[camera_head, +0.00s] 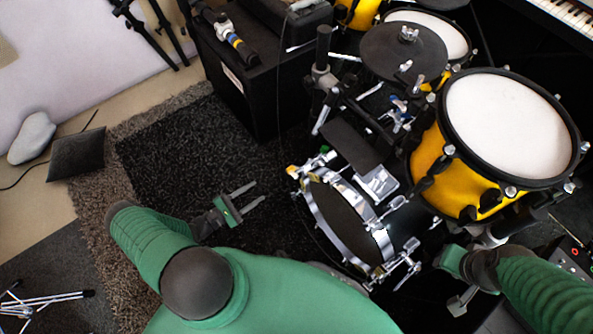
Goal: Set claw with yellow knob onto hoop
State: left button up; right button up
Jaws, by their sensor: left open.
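A small claw with a yellow knob (292,171) shows at the upper left edge of the chrome hoop (318,212) of a drum with a dark head (345,218). I cannot tell whether it is seated on the hoop or only rests against it. My left gripper (247,198) is open and empty, to the left of the hoop and below the claw, with its two fingers pointing right and apart from both. My right arm comes in at the lower right, beside the drum; its gripper (460,298) shows only in part, and its fingers are unclear.
A yellow drum with a white head (512,125) stands to the right, and a cymbal (403,52) is above. A black box (258,92) carries a small tool with a yellow band (236,41). Dark carpet (185,150) left of the hoop is clear. Stands and rods crowd the middle.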

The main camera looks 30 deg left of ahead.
pick_arm(q)
jog(key=b+x, duration=0.4)
jog(key=x, duration=1)
jog(key=shift+w+d, duration=0.2)
jog(key=shift+w, duration=0.05)
jog(key=shift+w+d, duration=0.1)
jog(key=shift+w, duration=0.15)
jog(key=shift+c, duration=0.4)
